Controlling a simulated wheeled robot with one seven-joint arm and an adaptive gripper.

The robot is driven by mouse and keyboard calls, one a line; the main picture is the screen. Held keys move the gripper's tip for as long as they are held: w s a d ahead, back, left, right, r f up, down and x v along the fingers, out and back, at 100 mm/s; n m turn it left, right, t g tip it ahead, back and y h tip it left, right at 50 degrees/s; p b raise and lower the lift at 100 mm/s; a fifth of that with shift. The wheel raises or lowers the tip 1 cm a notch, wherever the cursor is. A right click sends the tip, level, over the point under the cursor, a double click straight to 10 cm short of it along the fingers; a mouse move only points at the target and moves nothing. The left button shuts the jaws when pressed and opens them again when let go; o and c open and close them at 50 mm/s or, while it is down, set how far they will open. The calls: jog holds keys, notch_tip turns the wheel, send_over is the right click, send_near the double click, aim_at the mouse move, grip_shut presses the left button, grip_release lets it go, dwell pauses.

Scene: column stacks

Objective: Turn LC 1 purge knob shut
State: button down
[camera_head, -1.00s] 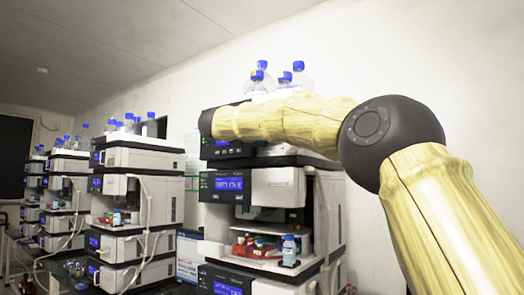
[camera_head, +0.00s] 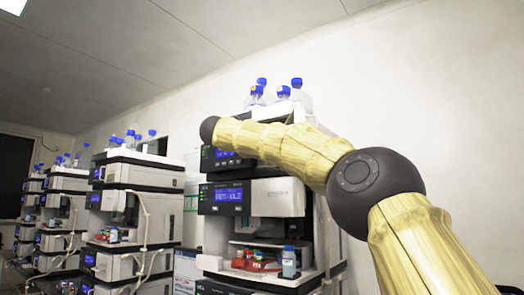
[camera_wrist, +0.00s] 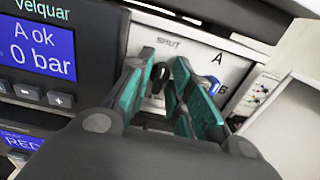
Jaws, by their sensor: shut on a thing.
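The black purge knob (camera_wrist: 159,75) shows in the wrist view on a pale panel, under the printed word SHUT. My gripper (camera_wrist: 164,62) has teal finger pads on both sides of the knob and is shut on it. The knob's lower part is partly hidden between the fingers. Left of it, a blue display (camera_wrist: 37,47) under the name Velquar reads "A ok" and "0 bar". In the head view my arm reaches across the upper part of the nearest instrument stack (camera_head: 278,197); the gripper and knob are hidden there.
Blue-capped bottles (camera_head: 284,96) stand on top of the nearest stack. More stacks (camera_head: 137,207) stand to the left. A white wall is behind my arm.

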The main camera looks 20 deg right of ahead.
jog(key=c, duration=1.6)
grip_release()
jog(key=v, duration=1.2)
jog(key=shift+d, duration=0.1)
